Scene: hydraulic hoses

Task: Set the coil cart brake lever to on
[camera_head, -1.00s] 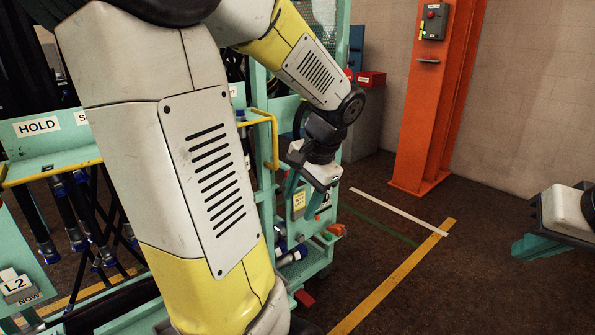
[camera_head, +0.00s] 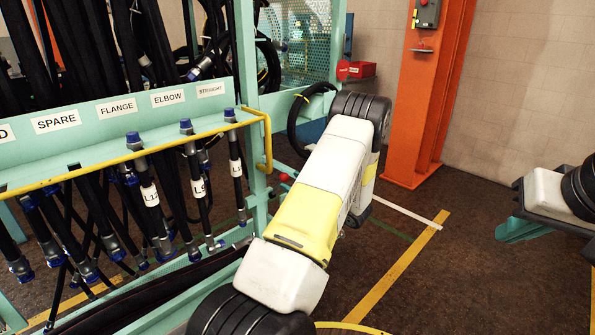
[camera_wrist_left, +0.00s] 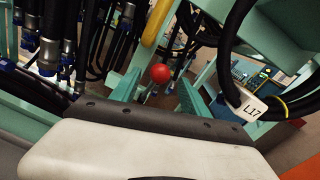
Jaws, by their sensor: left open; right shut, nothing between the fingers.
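A red ball knob (camera_head: 284,177), which looks like the end of the brake lever, shows beside the teal cart post in the head view. In the left wrist view the red knob (camera_wrist_left: 160,73) appears between the fingertips of my left gripper (camera_wrist_left: 158,82). That gripper is open; I cannot tell whether it touches the knob. The lever's shaft and its on/off marking are not clear. In the head view my left forearm hides the left gripper. My right gripper (camera_head: 525,229) is shut and empty at the right edge, away from the cart.
The teal hose rack (camera_head: 95,112) with a yellow rail (camera_head: 130,154) and several hanging hoses fills the left. An orange column (camera_head: 428,110) stands behind. Open floor lies at right, with a yellow line (camera_head: 395,270).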

